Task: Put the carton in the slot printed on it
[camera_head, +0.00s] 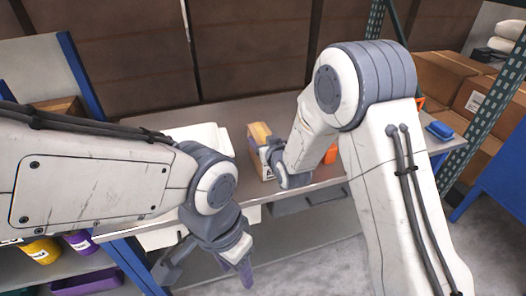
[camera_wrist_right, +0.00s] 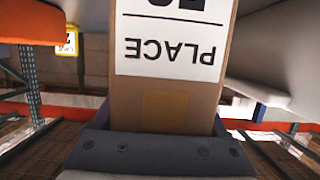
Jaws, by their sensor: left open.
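The brown carton (camera_head: 257,136) stands upright at the table's front edge in the head view. I cannot tell whether its base touches the tabletop. My right gripper (camera_head: 276,163) is at its right side, partly hidden by my arm. In the right wrist view the carton (camera_wrist_right: 165,105) rises between the dark jaws, which sit close against both sides. Its white label shows "PLACE" upside down, with the line above cut off. My left gripper (camera_head: 205,270) is open and empty, low in front of the table. No printed slot is readable in the head view.
The grey table (camera_head: 225,112) bears white trays (camera_head: 200,138) left of the carton, an orange item (camera_head: 330,155) and a blue item (camera_head: 439,130) to the right. Shelves with yellow (camera_head: 40,251) and purple containers are lower left. Cardboard boxes (camera_head: 440,80) fill a rack at right.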

